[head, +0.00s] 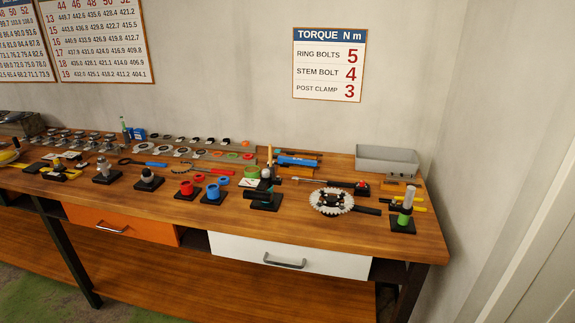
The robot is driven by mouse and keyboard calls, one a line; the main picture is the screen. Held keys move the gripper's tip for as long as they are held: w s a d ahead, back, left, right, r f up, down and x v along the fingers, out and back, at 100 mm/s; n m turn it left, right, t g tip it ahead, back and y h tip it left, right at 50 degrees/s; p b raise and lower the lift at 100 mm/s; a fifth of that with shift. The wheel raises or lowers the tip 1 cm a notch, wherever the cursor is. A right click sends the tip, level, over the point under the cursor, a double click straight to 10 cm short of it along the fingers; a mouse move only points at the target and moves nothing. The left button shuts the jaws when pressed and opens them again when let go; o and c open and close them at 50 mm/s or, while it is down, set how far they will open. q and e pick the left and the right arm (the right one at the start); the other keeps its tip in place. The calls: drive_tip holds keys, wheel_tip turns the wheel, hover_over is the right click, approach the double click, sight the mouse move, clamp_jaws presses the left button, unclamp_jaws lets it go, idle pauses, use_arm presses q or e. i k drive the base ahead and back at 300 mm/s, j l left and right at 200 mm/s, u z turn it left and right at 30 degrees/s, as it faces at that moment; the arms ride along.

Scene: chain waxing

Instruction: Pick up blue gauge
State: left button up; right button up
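Several blue things lie on the wooden workbench (330,228), and I cannot tell for certain which is the gauge. A blue cylindrical piece (213,191) stands on a small black base near the bench's front edge, left of centre. A small blue ring (223,181) lies just behind it. A longer blue tool (298,161) lies farther back, right of centre. Neither of my grippers shows in the head view.
A similar red piece (187,188) stands just left of the blue one. A black clamp-like fixture (264,198) and a chainring with crank (331,201) are to the right. A grey bin (387,160) stands at the back right. Bare bench shows along the front edge.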

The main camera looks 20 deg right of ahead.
sight(282, 160)
drive_tip(key=z, duration=0.65)
drive_tip(key=i+l, duration=0.15)
drive_tip(key=i, duration=0.3)
drive_tip(key=i+l+u, duration=0.1)
drive_tip(key=i, duration=0.35)
